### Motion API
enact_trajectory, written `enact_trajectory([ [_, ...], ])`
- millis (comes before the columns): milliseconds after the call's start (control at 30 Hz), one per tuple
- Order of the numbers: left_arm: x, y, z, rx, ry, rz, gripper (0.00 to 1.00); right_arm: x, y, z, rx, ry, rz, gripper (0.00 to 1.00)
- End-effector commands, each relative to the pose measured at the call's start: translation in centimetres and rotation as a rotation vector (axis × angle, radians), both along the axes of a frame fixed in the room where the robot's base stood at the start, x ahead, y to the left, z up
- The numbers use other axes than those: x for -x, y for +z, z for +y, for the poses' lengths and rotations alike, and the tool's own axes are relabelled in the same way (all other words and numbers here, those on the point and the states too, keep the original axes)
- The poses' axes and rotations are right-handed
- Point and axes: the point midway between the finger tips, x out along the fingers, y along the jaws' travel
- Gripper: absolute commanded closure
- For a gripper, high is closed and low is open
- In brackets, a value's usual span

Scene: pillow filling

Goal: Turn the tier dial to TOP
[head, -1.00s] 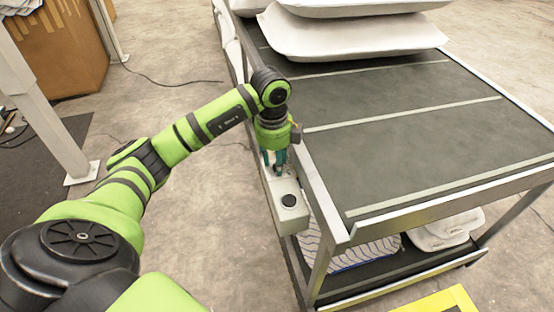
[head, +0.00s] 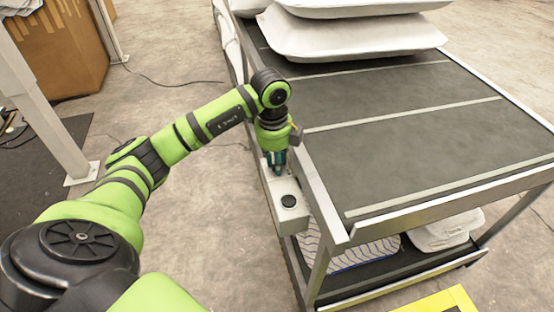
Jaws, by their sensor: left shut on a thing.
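A pale control box (head: 290,222) is fixed to the left side rail of the cart. It has a black round button (head: 288,201) on top at its near end. My left gripper (head: 276,167) points straight down over the far part of the box. Its teal fingers are shut on the tier dial. The dial itself is hidden by the fingers, so its pointing direction and any TOP mark cannot be read. My right gripper is not in view.
The cart's dark top deck (head: 410,140) has pale cross lines and is bare in its near part. White pillows (head: 350,35) are stacked at its far end. Striped (head: 350,254) and white (head: 442,232) pillows lie on the lower shelf. The floor left of the cart is open.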

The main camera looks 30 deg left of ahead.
Motion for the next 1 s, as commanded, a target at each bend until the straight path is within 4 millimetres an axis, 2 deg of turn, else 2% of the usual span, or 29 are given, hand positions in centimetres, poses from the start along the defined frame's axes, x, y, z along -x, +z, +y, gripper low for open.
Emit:
enact_trajectory([
  [1000, -0.29, 0.10, 0.40, -0.008, -0.914, -0.001, 1.00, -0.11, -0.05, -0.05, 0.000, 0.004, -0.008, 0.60],
])
